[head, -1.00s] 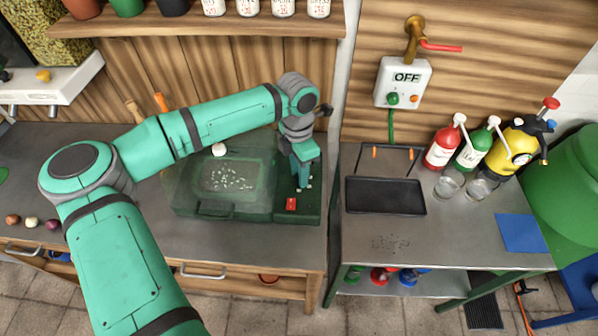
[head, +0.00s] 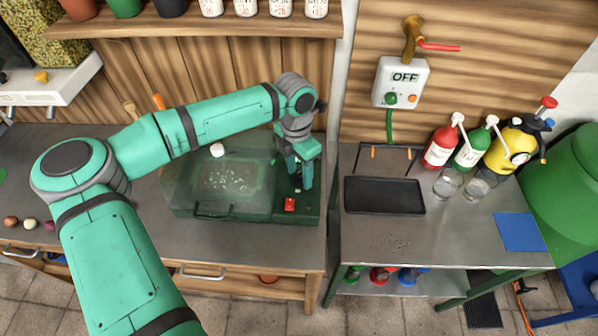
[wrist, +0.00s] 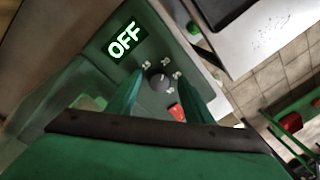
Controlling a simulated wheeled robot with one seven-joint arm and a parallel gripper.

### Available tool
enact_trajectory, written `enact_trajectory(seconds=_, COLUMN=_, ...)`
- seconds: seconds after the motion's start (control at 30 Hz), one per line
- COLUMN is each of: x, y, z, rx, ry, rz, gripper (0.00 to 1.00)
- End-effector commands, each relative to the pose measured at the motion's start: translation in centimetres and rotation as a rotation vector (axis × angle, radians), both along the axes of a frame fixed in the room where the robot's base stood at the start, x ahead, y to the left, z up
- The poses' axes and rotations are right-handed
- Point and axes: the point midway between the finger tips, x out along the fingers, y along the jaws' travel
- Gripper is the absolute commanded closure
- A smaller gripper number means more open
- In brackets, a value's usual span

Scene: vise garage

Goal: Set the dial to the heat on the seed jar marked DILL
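A green seed box (head: 232,212) with a clear lid stands on the left bench. A lit display (wrist: 125,40) on the panel reads OFF. A red switch (head: 290,204) sits near the panel's front; it also shows in the wrist view (wrist: 177,112). My gripper (head: 300,178) is over the panel, open, with its fingers on either side of the dial in the wrist view. I cannot tell whether they touch it. Several white seed jars (head: 246,8) stand on the shelf, their tops cut off; the DILL label is not readable.
A wall box (head: 401,82) also reads OFF. The right bench holds a black tray (head: 385,196), red and green bottles, a yellow sprayer (head: 513,143) and a blue mat (head: 520,232). A gap separates the benches just right of the seed box.

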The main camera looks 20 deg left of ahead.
Motion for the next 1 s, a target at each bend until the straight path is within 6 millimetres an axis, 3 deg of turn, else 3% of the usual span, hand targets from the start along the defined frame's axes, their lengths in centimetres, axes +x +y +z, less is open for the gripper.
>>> enact_trajectory(seconds=0.37, x=-0.1, y=0.2, z=0.6, rx=0.004, ry=0.004, rz=0.002, gripper=0.54)
enact_trajectory(seconds=0.8, x=0.2, y=0.8, z=8.1, rx=0.005, ry=0.002, rz=0.004, gripper=0.54)
enact_trajectory(seconds=1.0, x=0.3, y=0.6, z=10.2, rx=0.002, ry=0.002, rz=0.001, gripper=0.54)
